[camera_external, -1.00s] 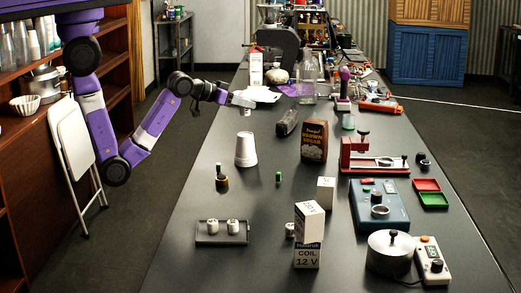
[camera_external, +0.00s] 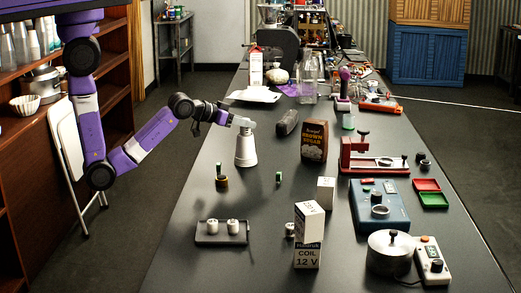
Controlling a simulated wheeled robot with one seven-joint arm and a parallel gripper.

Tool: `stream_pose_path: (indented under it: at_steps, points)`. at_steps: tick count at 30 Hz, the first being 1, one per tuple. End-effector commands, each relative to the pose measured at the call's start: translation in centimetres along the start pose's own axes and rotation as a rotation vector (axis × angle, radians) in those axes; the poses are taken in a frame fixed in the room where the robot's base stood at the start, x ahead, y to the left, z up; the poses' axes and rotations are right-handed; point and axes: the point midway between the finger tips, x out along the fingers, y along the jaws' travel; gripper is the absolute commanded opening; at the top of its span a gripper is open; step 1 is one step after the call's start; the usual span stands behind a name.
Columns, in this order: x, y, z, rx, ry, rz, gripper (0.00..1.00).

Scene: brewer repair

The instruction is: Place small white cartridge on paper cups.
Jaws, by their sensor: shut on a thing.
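My gripper (camera_external: 243,122) is directly above the upside-down stack of white paper cups (camera_external: 246,152), which stands upright on the dark table. It is shut on the small white cartridge (camera_external: 246,130), a small pale piece at the top of the stack. The cartridge is at or just above the top cup. At this size I cannot tell whether it touches the cup.
A dark tray (camera_external: 207,239) with two white cylinders stands at the front left. A brown sugar bag (camera_external: 314,141) and a dark object (camera_external: 287,123) are right of the cups. White boxes (camera_external: 308,222) stand nearer the front. The table just left of the cups is clear.

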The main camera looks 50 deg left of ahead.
Motion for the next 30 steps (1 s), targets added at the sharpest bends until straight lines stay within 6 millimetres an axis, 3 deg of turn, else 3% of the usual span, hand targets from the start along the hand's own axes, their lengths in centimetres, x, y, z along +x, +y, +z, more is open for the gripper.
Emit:
stream_pose_path:
  at_steps: [1, 3, 4, 17, 23, 30]
  points:
    - [0.0, 0.0, 0.1, 0.000, 0.000, 0.000, 0.35]
    - [0.0, 0.0, 0.0, 0.000, 0.000, 0.000, 0.49]
    - [0.0, 0.0, 0.0, 0.000, 0.000, 0.000, 0.51]
    - [-0.7, 0.0, -0.2, 0.000, 0.000, 0.000, 0.51]
    - [-4.2, 0.0, -0.1, 0.000, 0.001, 0.000, 0.51]
    - [-9.8, 0.0, -0.5, 0.000, -0.003, 0.000, 0.51]
